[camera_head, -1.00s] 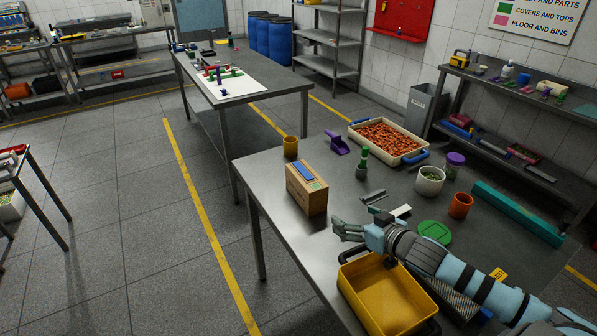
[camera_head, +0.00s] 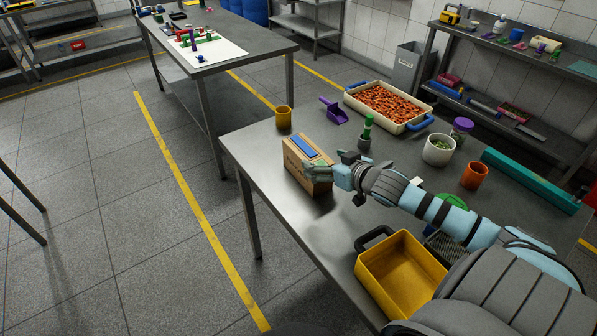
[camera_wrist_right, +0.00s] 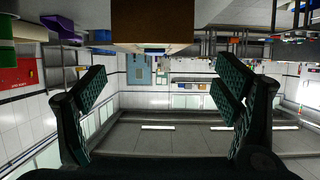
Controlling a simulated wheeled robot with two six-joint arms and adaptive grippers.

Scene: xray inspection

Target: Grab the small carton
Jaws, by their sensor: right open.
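The small carton (camera_head: 296,172) is a brown box with a blue strip on top, upright near the left edge of the steel table (camera_head: 262,190). In the right wrist view, which is upside down, the carton (camera_wrist_right: 152,22) shows at the top centre, beyond the fingers. My right gripper (camera_head: 326,166) is open and empty at the carton's right side, with one finger covering part of that face. In the wrist view, the two fingers (camera_wrist_right: 158,88) stand wide apart with nothing between them. I cannot tell whether a finger touches the carton. My left gripper is not in view.
A green-topped item (camera_head: 367,128) stands close behind my right gripper. Nearby are a white pot (camera_head: 438,150), an orange cup (camera_head: 474,176), a tub of orange pieces (camera_head: 347,97) and a yellow bin (camera_head: 374,277).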

